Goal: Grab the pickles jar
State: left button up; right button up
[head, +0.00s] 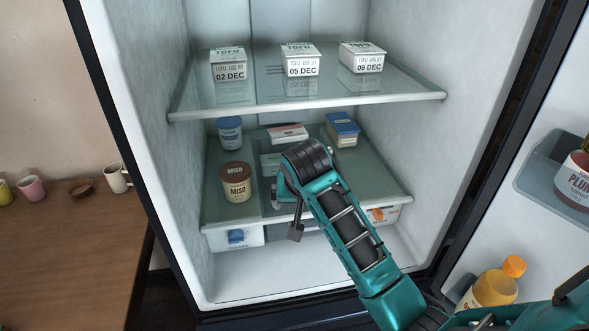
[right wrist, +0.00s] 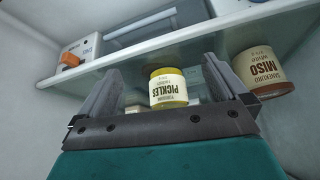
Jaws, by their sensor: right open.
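The pickles jar (right wrist: 168,88) shows in the right wrist view, upside down in the picture, with a cream label and yellow-green ends. My right gripper (right wrist: 163,70) is open, with one grey finger on each side of the jar. Gaps show between the fingers and the jar, so it is not clamped. In the head view my right arm (head: 345,220) reaches into the fridge over the middle shelf, and I cannot make out the jar there. My left gripper is in neither view.
A miso tub (head: 236,182) stands left of my right gripper on the middle shelf (head: 240,213); it also shows in the right wrist view (right wrist: 264,74). A blue-lidded tub (head: 343,128) stands behind. The upper shelf (head: 310,97) with tofu packs is overhead.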

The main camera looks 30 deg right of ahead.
jog(key=w+d, duration=0.1)
jog(key=w, duration=0.2)
jog(key=w+d, duration=0.2)
jog(key=w, duration=0.1)
jog(key=w+d, duration=0.1)
jog(key=w, duration=0.1)
jog(key=shift+w+d, duration=0.15)
jog(key=shift+w, duration=0.25)
jog(key=shift+w+d+f, duration=0.1)
jog(key=shift+w+f, duration=0.05)
jog(key=shift+f, duration=0.4)
jog(key=shift+c, duration=0.5)
jog(key=c, duration=1.2)
jog(key=shift+c, duration=0.4)
jog(key=shift+r, duration=0.15)
